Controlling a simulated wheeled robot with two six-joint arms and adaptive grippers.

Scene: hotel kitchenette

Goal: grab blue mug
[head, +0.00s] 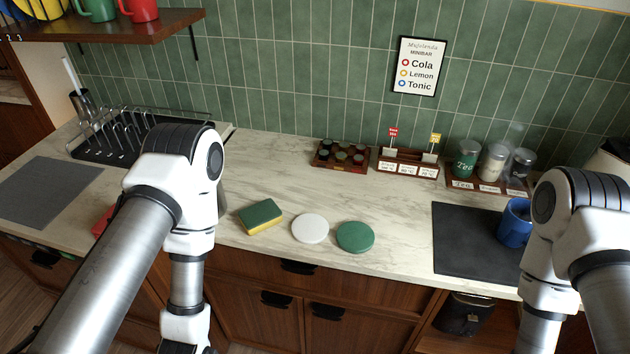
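The blue mug (513,224) stands at the right of the counter, on the dark mat (465,240). Its right side is hidden behind my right arm, and part of its handle shows at the top right. My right arm comes in from the right and its gripper is below the picture. My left arm comes in from the left. Only the top of my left gripper (184,348) shows at the bottom edge, in front of the lower cabinets; its fingers are cut off.
A sponge (261,217), a white coaster (310,228) and a green coaster (355,237) lie mid-counter. Canisters (466,160) and a wooden pod tray (341,156) stand along the wall. A dish rack (120,135) is at left. A shelf (110,27) overhangs the upper left.

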